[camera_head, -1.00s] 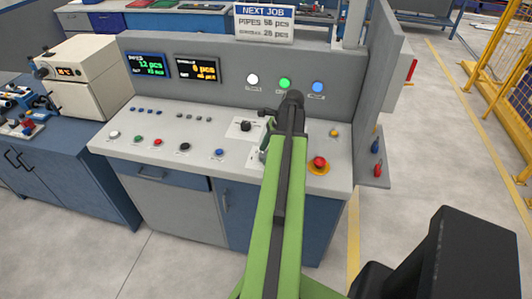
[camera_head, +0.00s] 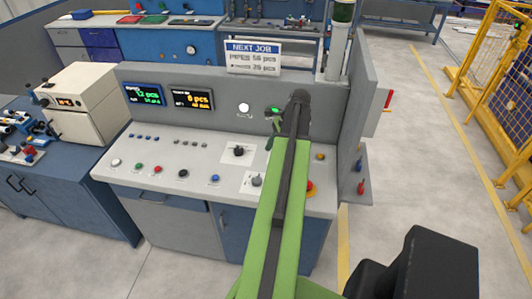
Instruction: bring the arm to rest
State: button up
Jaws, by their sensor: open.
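My green arm (camera_head: 278,205) reaches up from the bottom of the view over the grey control console (camera_head: 130,178). My gripper (camera_head: 274,128) is at its far end, in front of the upright panel near the green lamp (camera_head: 274,110). Part of a finger shows to the left of the dark wrist; the wrist hides the rest. I see nothing held in it. The arm covers the blue lamp and part of the red emergency button (camera_head: 311,188).
The console carries two black knobs (camera_head: 238,151), a row of coloured buttons (camera_head: 183,173) and two displays (camera_head: 192,98). A "NEXT JOB" sign (camera_head: 253,57) stands on top. A white oven (camera_head: 85,105) is at the left. The floor at the right (camera_head: 430,150) is clear up to the yellow fence (camera_head: 490,85).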

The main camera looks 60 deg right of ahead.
jog(key=shift+p+v, duration=0.55)
jog(key=shift+v, duration=0.7)
